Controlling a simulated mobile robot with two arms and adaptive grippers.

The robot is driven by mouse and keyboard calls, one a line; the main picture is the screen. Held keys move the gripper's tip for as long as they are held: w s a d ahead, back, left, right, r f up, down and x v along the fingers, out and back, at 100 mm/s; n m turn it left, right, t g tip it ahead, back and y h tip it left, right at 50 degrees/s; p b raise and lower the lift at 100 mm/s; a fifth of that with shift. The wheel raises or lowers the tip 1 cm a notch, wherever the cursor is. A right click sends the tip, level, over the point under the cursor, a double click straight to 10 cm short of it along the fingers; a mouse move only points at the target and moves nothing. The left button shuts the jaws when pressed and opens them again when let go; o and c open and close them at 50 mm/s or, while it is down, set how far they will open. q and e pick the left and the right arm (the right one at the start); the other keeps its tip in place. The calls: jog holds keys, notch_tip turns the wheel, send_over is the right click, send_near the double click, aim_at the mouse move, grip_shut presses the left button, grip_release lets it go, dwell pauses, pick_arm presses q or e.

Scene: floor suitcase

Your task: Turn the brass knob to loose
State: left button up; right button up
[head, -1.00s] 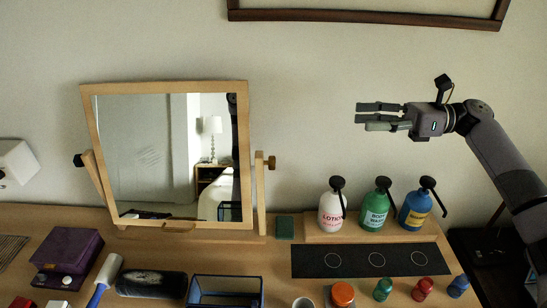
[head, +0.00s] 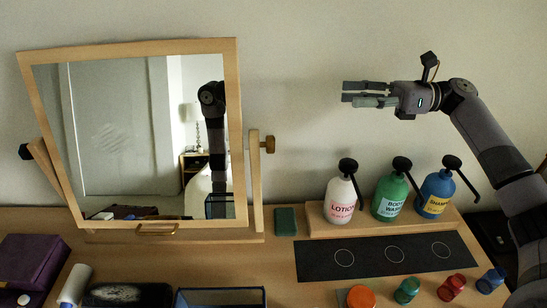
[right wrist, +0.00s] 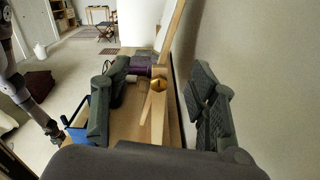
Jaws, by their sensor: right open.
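The brass knob (head: 268,144) sits on the outer side of the right post (head: 255,185) of the tilting mirror (head: 130,130). A dark knob (head: 25,152) is on the left post. My right gripper (head: 345,93) is open and empty, to the right of the brass knob and higher in the head view, fingers pointing left. In the right wrist view the brass knob (right wrist: 157,86) shows between the spread fingers, ahead and not touched. My left gripper is out of the head view; a dark arm with a small end (right wrist: 52,128) shows at the left of the wrist view, its jaws unclear.
Lotion (head: 342,200), body wash (head: 390,197) and shampoo (head: 436,194) pump bottles stand on a wooden riser below my right arm. A black mat (head: 385,257) lies in front. A green block (head: 286,222) is beside the mirror base. The wall is close behind.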

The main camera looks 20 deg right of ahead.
pick_arm(q)
jog(key=w+f+b, duration=0.3)
jog(key=f+b, duration=0.7)
jog(key=f, duration=0.1)
pick_arm(e)
send_near(271, 141)
pick_arm(q)
jog(key=r+p, duration=0.2)
jog(key=s+r+p, duration=0.1)
jog(key=r+p, duration=0.1)
jog(key=shift+d, duration=0.1)
pick_arm(e)
jog(key=x, duration=0.3)
jog(key=f+x, duration=0.1)
jog(key=x, duration=0.2)
jog(key=w+x, duration=0.1)
jog(key=x, duration=0.2)
jog(key=shift+w+f, duration=0.1)
jog(key=shift+f, duration=0.25)
jog(key=c, duration=1.2)
jog(key=shift+o, duration=0.2)
